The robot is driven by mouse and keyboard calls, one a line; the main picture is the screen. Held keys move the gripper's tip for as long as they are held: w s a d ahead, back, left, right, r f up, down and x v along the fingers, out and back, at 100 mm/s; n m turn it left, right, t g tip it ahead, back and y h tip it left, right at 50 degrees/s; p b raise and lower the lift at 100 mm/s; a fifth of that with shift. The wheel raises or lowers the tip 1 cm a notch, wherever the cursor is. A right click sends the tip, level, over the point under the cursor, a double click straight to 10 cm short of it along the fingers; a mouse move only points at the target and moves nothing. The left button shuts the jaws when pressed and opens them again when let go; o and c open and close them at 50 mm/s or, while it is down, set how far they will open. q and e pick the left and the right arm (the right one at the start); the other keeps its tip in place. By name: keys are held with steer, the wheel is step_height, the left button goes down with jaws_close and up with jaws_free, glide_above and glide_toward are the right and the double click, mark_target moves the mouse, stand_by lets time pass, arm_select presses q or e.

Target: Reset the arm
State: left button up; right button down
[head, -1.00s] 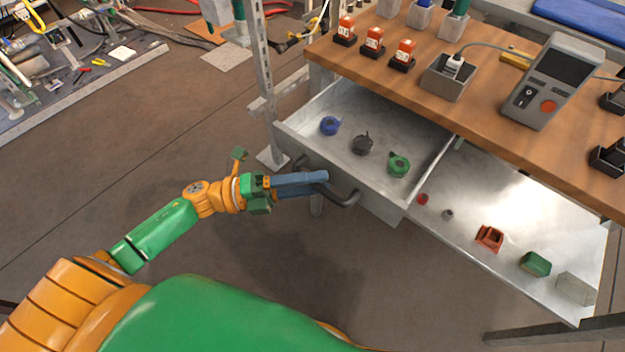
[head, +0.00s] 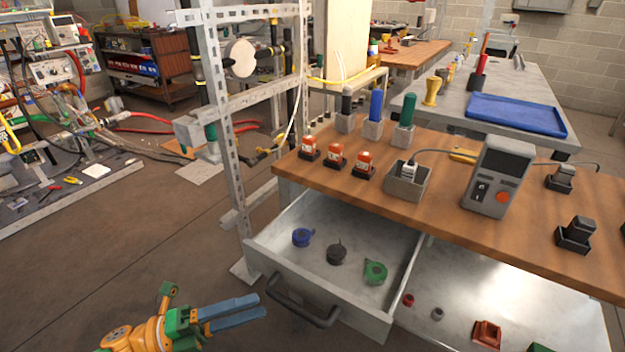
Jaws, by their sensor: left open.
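My left arm comes in at the bottom left of the head view, green and orange. Its gripper (head: 262,306) has two blue fingers, open and empty, pointing right. The fingertips are just left of the dark drawer handle (head: 303,303) and look apart from it. The metal drawer (head: 385,314) is pulled out under the wooden workbench (head: 425,204). A blue tape roll (head: 303,237), a black one (head: 337,252) and a green one (head: 375,271) lie in it. My right gripper is not in view.
A metal shelf (head: 540,300) with small red, grey and green parts lies right of the drawer. A slotted metal post (head: 226,130) stands left of it. The bench holds several orange-and-black items, a grey box (head: 407,182) and a grey meter (head: 498,178).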

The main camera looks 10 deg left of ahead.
arm_select(q)
steer(key=w+a+f+n+t+y, duration=0.2)
steer(key=a+f+n+t+y, duration=0.15)
steer(key=f+n, duration=0.25)
steer(key=w+a+f+n+t+y, duration=0.2)
steer(key=a+f+n+y, duration=0.1)
steer(key=f+n+y, duration=0.25)
steer(key=s+a+f+n+g+y, duration=0.1)
steer(key=s+f+n+g+y, duration=0.15)
steer(key=f+n, duration=0.4)
steer(key=s+a+f+n+g+y, duration=0.2)
steer(key=s+f+n+y, duration=0.15)
steer(key=f, duration=0.65)
steer(key=s+d+f+n+g+y, duration=0.1)
steer(key=s+d+f+n+g, duration=0.25)
steer(key=s+f, duration=0.45)
steer(key=s+d+f+n+g+y, duration=0.1)
steer(key=s+d+f+n+g, duration=0.3)
steer(key=s, duration=0.7)
steer(key=s+d+g+p, duration=0.1)
steer(key=s+d+g, duration=0.15)
steer(key=s, duration=0.25)
step_height(320, 180, up, 12)
steer(key=a+p, duration=0.1)
steer(key=p, duration=1.1)
steer(key=shift+w+m+p, duration=0.3)
steer(key=shift+w+p, duration=0.05)
steer(key=shift+w, duration=0.1)
